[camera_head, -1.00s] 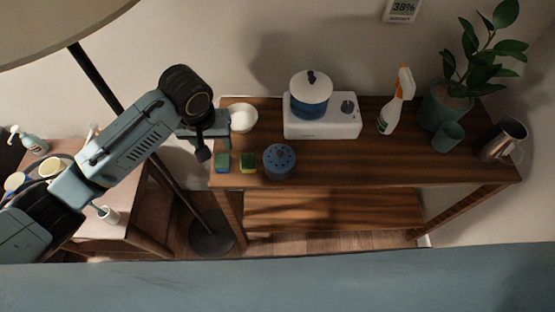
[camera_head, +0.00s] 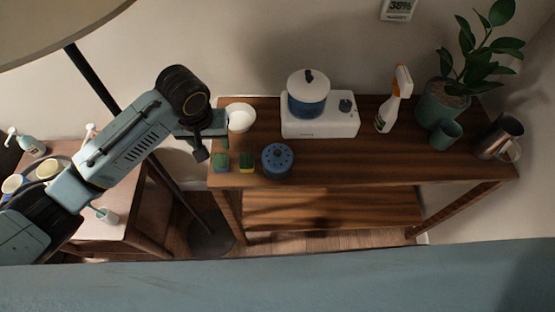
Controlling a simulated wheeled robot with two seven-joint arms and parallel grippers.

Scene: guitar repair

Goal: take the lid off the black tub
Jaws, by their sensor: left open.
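I see no tub that is clearly black. A dark blue pot (camera_head: 307,103) with a white lid (camera_head: 309,83) and a black knob stands on a white appliance (camera_head: 320,127) at the back of the wooden table. The lid sits on the pot. A low round blue container (camera_head: 277,161) with dark holes in its top stands near the table's front edge. My left gripper (camera_head: 211,140) is open over the table's left end, to the left of both and apart from them. My right gripper is out of view.
A white bowl (camera_head: 241,117) and two sponges (camera_head: 221,163) are close to my left gripper. A spray bottle (camera_head: 388,108), a potted plant (camera_head: 441,103), a teal cup (camera_head: 446,135) and a metal jug (camera_head: 497,137) stand to the right. The table's front middle is clear.

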